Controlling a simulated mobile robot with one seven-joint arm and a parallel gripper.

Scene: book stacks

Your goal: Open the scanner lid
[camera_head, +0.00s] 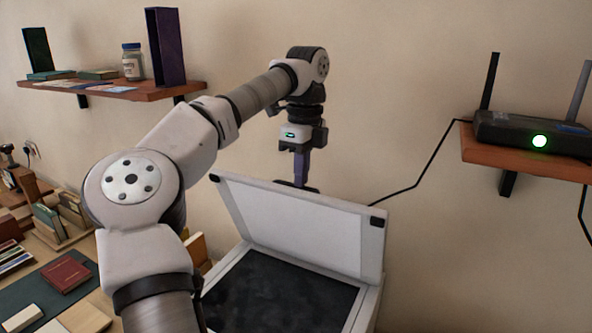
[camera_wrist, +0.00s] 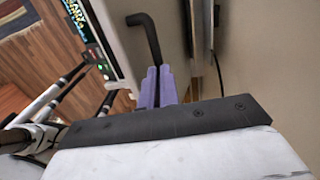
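The scanner (camera_head: 366,315) stands low in the middle of the head view. Its pale lid (camera_head: 305,225) is raised steeply, leaving the dark glass bed (camera_head: 275,295) uncovered. My gripper (camera_head: 299,180) points down at the back of the lid's top edge, with its purple fingers close together. A dark bar shows at the fingertips there. In the wrist view the purple fingers of my gripper (camera_wrist: 158,72) look shut, right by the end of a bent black handle (camera_wrist: 152,40). I cannot tell whether they grip it or only touch it.
A wall shelf (camera_head: 130,90) with books and a jar (camera_head: 132,62) is at the upper left. A router (camera_head: 530,133) with a green light sits on a right shelf (camera_head: 520,162). The desk at the left holds several books and cards. The wall is close behind the lid.

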